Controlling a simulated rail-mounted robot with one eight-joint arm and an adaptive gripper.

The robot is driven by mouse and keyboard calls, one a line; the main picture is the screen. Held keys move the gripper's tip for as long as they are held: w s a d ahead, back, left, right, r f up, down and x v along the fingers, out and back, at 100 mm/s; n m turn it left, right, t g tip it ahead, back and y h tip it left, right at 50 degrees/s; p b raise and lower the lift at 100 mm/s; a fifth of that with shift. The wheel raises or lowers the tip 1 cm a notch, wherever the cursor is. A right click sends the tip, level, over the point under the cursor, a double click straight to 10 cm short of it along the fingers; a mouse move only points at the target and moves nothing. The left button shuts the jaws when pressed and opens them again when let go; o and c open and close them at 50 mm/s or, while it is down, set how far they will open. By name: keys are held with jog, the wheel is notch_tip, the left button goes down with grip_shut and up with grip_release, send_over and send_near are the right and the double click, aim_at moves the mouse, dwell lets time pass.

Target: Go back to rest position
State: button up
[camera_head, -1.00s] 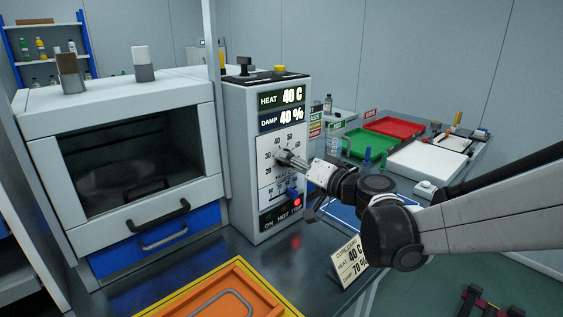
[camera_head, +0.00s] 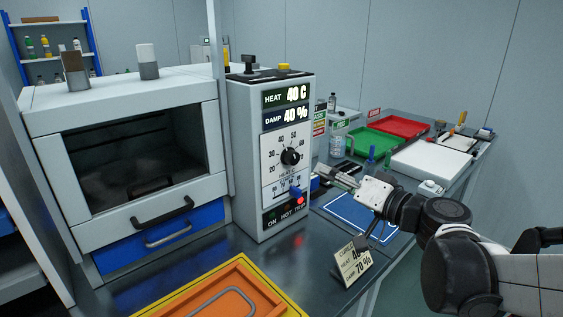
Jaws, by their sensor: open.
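My gripper (camera_head: 330,177) is open and empty, to the right of the control panel (camera_head: 256,190) and apart from it. The white panel reads HEAT 40 C and DAMP 40 %. Its black heat dial (camera_head: 290,156) is fully in view, with nothing touching it. A blue slider (camera_head: 295,192) sits on the scale below, and a red lamp (camera_head: 300,201) glows at the lower right of the panel. A card (camera_head: 353,262) stands at the counter's front edge; my arm partly hides its upper text, and 70 % shows at its bottom.
A white chamber with a dark window (camera_head: 140,165) and a blue drawer (camera_head: 160,238) stands left. An orange tray (camera_head: 215,290) lies in front. A blue mat (camera_head: 355,212) lies under my arm. Green (camera_head: 365,145) and red (camera_head: 400,130) trays are at the back right.

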dwell(0.3)
jog(key=s+a+f+n+g+h+p, duration=0.1)
jog(key=s+a+f+g+h+p, duration=0.3)
jog(key=s, duration=0.5)
jog(key=s+d+f+g+h+p, duration=0.1)
jog(key=s+d+f+g+h, duration=0.1)
jog(key=s+d+h, duration=0.3)
jog(key=s+d+g, duration=0.1)
jog(key=s+d, duration=0.2)
jog(key=s, duration=0.2)
jog(key=shift+h, duration=0.4)
